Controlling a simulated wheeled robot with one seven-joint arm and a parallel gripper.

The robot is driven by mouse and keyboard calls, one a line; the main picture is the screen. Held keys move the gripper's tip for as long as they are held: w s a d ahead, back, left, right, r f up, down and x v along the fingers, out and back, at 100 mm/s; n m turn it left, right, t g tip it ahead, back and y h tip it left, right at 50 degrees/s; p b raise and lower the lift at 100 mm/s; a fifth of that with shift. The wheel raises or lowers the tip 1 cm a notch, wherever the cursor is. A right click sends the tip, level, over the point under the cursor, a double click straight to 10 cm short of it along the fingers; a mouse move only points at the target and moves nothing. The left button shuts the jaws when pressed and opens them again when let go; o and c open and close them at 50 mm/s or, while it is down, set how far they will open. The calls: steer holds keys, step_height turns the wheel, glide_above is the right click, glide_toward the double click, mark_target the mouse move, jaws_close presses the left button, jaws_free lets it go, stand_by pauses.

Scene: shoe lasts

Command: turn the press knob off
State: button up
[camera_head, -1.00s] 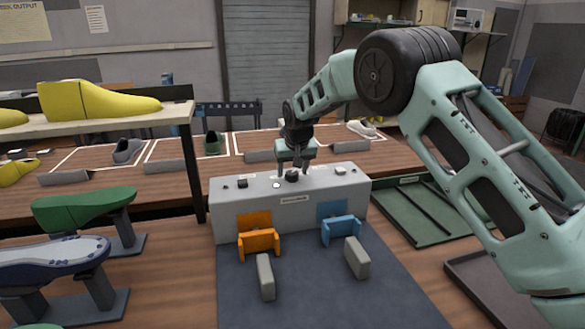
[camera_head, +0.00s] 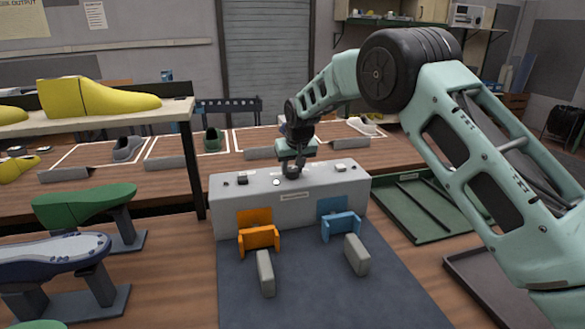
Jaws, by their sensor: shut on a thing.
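The press (camera_head: 245,210) is a long grey box on the table, with an orange bracket (camera_head: 259,238) and a blue bracket (camera_head: 340,226) at its front. The dark round press knob (camera_head: 291,175) is on its top, near the middle. My gripper (camera_head: 292,170) points down over the knob and is shut on it. The fingers hide much of the knob, so I cannot tell which way it is turned.
A dark block (camera_head: 242,180) and a white button (camera_head: 276,182) also sit on the press top. Green and blue shoe lasts stand at left, and a green tray (camera_head: 420,215) lies at right. A dark mat (camera_head: 320,290) covers the front.

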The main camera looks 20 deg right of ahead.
steer(key=n, duration=0.2)
steer(key=n+y, duration=0.1)
steer(key=shift+d+n+y, duration=0.2)
steer(key=shift+n+y, duration=0.1)
steer(key=shift+n, duration=0.1)
steer(key=n, duration=0.2)
steer(key=n+g+y, duration=0.1)
steer(key=n, duration=0.1)
steer(key=shift+w+d+n, duration=0.1)
steer(key=shift+w+n, duration=0.05)
steer(key=shift+n, duration=0.15)
steer(key=n+g+p, duration=0.1)
steer(key=n, duration=0.1)
steer(key=n+g+y+p, duration=0.1)
steer(key=n, duration=0.2)
steer(key=shift+w+r+y, duration=0.1)
steer(key=shift+y, duration=0.2)
steer(key=shift+n+g+p, duration=0.8)
steer(key=shift+n+p, duration=0.25)
steer(key=shift+n, duration=0.95)
steer(key=o, duration=1)
